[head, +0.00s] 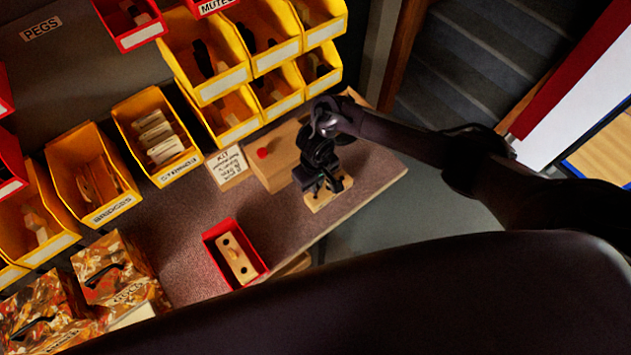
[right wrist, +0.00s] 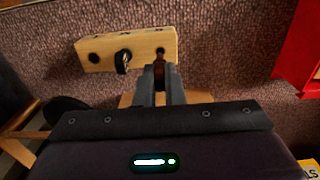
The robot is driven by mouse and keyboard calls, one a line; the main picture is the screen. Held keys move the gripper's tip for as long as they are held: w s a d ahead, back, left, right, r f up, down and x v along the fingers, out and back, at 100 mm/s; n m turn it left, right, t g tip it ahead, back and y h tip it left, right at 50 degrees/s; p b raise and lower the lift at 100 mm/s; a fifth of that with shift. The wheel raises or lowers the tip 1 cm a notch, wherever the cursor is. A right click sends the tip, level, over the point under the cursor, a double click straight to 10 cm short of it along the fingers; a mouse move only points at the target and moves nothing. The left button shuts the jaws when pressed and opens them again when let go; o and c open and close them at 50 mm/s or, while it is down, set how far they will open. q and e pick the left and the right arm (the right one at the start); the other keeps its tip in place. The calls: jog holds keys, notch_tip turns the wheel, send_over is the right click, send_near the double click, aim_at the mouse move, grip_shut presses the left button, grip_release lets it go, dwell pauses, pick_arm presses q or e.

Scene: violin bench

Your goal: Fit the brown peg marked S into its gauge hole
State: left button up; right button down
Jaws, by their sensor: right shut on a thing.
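The pale wooden gauge block (right wrist: 110,47) lies on the bench in the right wrist view, with a dark hole at its left end. A dark peg-like piece (right wrist: 123,62) stands at its middle hole. My right gripper (right wrist: 160,76) is shut on a brown peg (right wrist: 159,62), at the block's right end. Whether the peg's tip is inside the hole or just above it cannot be told. The S mark is not readable. In the head view my right gripper (head: 325,187) is over the gauge block (head: 320,202) and hides the peg. My left gripper is not in view.
A wooden box with a red knob (head: 263,153) and a KIT card (head: 228,166) stand close behind the right gripper. A red tray (head: 211,233) holds another holed wooden block (head: 238,262). Yellow bins (head: 160,137) line the back. The bench's front edge (head: 365,196) is near.

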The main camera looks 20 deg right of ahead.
jog(key=shift+f+b, duration=1.25)
jog(key=shift+f, duration=0.9)
jog(key=c, duration=1.5)
grip_release()
jog(key=shift+o, duration=0.2)
notch_tip(320, 180, up, 8)
jog(key=shift+f+p, duration=0.1)
jog(key=shift+p, duration=0.3)
